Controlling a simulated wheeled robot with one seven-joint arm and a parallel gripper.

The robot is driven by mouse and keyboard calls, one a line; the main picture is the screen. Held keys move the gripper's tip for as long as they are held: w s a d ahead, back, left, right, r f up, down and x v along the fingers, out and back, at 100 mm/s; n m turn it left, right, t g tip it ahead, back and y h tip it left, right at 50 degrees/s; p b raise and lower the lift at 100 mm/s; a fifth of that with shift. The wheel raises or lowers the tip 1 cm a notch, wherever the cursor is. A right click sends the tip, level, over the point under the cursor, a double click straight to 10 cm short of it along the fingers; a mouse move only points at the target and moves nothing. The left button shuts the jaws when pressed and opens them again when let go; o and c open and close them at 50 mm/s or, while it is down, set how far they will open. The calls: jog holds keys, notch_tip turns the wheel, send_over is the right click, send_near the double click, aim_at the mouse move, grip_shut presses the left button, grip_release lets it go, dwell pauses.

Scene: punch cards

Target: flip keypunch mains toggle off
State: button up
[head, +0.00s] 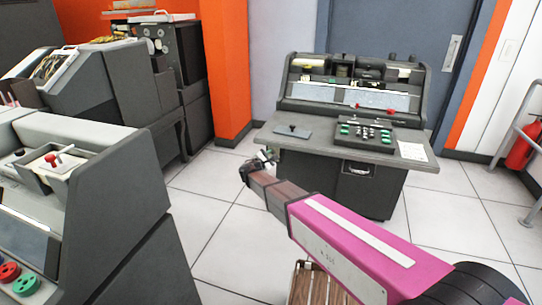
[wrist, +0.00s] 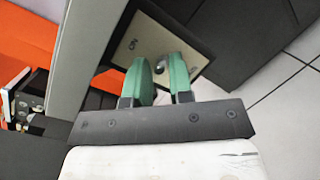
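The keypunch (head: 352,85) is a dark grey desk machine standing right of centre in the head view. In the wrist view a beige switch plate (wrist: 188,38) marked ON is mounted on dark grey panelling. A small metallic toggle (wrist: 159,67) on it shows in the gap between my fingertips. My gripper (wrist: 161,66) has two green fingers, parted, with the toggle between or just beyond their tips; contact cannot be told. In the head view my gripper (head: 267,158) is at the desk's left front edge, small and partly hidden by my wrist. The plate cannot be made out there.
A black keyboard (head: 365,133) with green keys and a grey flat pad (head: 293,131) lie on the desk top. Other grey machines stand at left. A red extinguisher (head: 522,148) stands at far right.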

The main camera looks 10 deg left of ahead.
jog(key=shift+w+d, duration=0.1)
jog(key=shift+w, duration=0.2)
grip_shut()
jog(key=shift+f+t+h, duration=0.35)
jog(key=shift+t+h, duration=0.15)
jog(key=shift+t, duration=0.2)
jog(key=shift+s+m+t, duration=0.1)
jog(key=shift+m+t, duration=0.3)
jog(key=shift+t, duration=0.2)
grip_release()
jog(key=v, duration=1.1)
